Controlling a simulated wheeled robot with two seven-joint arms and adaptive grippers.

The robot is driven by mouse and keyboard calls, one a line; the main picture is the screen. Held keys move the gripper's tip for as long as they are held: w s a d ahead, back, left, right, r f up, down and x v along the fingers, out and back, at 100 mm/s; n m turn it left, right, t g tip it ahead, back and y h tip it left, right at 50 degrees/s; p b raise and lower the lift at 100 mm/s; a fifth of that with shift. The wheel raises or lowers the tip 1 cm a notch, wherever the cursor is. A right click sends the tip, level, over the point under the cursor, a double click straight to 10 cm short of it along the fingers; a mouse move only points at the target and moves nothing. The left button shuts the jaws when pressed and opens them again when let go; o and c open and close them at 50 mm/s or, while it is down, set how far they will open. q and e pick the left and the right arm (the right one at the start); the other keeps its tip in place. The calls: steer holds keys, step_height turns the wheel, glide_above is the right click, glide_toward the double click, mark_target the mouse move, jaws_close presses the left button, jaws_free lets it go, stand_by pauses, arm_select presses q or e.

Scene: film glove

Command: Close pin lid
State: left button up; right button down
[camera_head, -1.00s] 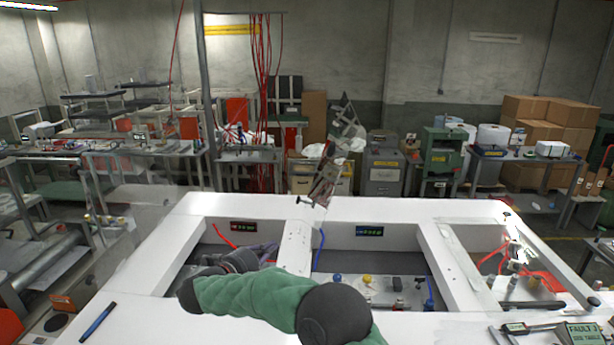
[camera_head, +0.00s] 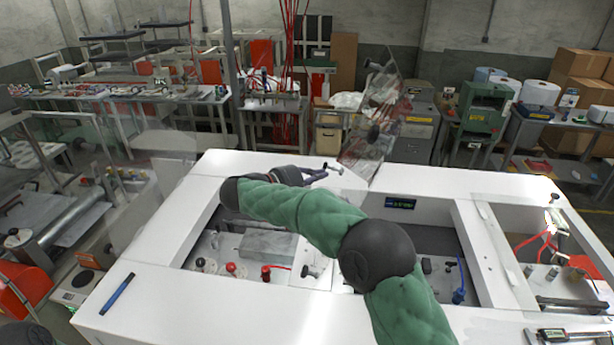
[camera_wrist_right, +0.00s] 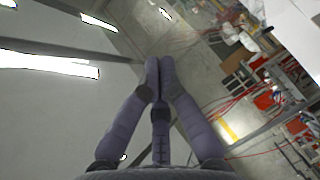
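A clear lid-like panel (camera_head: 372,125) with dark round knobs stands raised and tilted at the back edge of the white worktop, in the head view. I cannot tell for sure that it is the pin lid. My right gripper (camera_head: 318,174), purple-grey fingers on a green-sleeved arm, is over the back rim, left of the panel's lower end. A small metal T-shaped pin (camera_head: 334,168) is right by its fingertips; contact cannot be told. In the right wrist view the fingertips (camera_wrist_right: 159,65) are together, with nothing visible between them. My left gripper is not in view.
The white worktop (camera_head: 150,255) has open compartments; the left one holds a grey metal block (camera_head: 268,244) and red knobs. A blue pen (camera_head: 117,293) lies front left, a caliper (camera_head: 565,334) front right. Another clear panel (camera_head: 165,175) stands at the left.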

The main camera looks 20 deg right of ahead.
mark_target(354, 175)
steer(key=d, duration=0.2)
steer(key=d+f, duration=0.1)
steer(key=d, duration=0.2)
steer(key=shift+s+d+f+p, duration=0.25)
steer(key=shift+s+d+p, duration=0.1)
steer(key=shift+s+p, duration=0.05)
steer(key=shift+s+d+f, duration=0.15)
steer(key=shift+d+f, duration=0.1)
steer(key=shift+d, duration=0.15)
steer(key=shift+s, duration=0.1)
